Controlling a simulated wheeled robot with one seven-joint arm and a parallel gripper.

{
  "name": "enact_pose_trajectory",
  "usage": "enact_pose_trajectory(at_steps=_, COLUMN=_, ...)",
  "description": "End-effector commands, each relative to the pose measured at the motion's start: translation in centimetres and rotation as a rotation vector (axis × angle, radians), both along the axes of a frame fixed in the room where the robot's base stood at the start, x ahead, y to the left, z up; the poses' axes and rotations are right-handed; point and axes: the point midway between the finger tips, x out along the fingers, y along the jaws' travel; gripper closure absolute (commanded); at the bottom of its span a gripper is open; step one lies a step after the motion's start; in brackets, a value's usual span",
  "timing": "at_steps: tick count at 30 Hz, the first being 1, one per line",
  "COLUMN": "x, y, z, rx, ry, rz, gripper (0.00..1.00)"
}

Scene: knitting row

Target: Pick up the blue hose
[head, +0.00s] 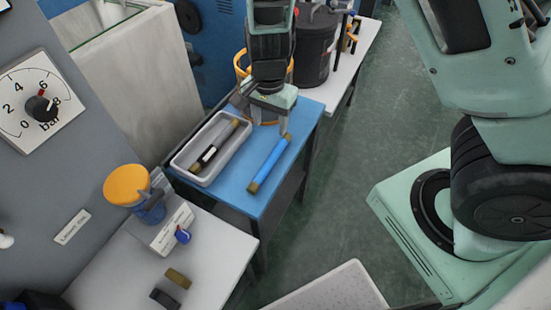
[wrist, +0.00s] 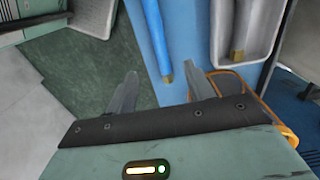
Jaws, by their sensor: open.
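The blue hose (head: 269,164) is a straight tube with brass-coloured ends, lying on the blue table (head: 225,192) to the right of a grey tray. My gripper (head: 268,119) is above the far part of the table, near the hose's far end. In the wrist view the hose (wrist: 155,35) runs from the top edge down to its brass end. That end shows between the two open fingers of my gripper (wrist: 160,90), closer to the right finger. The fingers are apart and empty, and I cannot tell their height above the table.
A white bench (head: 215,240) in front carries a blue cup with an orange top (head: 128,185) and small fittings. A dark canister (head: 315,45) stands behind.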

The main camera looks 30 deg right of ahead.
Motion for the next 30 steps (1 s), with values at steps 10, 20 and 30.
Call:
enact_pose_trajectory(at_steps=10, x=-0.1, y=0.0, z=-7.2, rx=0.000, ry=0.004, rz=0.000, gripper=0.47)
enact_pose_trajectory(at_steps=20, x=-0.2, y=0.0, z=-9.8, rx=0.000, ry=0.003, rz=0.001, gripper=0.47)
enact_pose_trajectory(at_steps=30, x=-0.5, y=0.2, z=-13.8, rx=0.001, ry=0.001, rz=0.002, gripper=0.47)
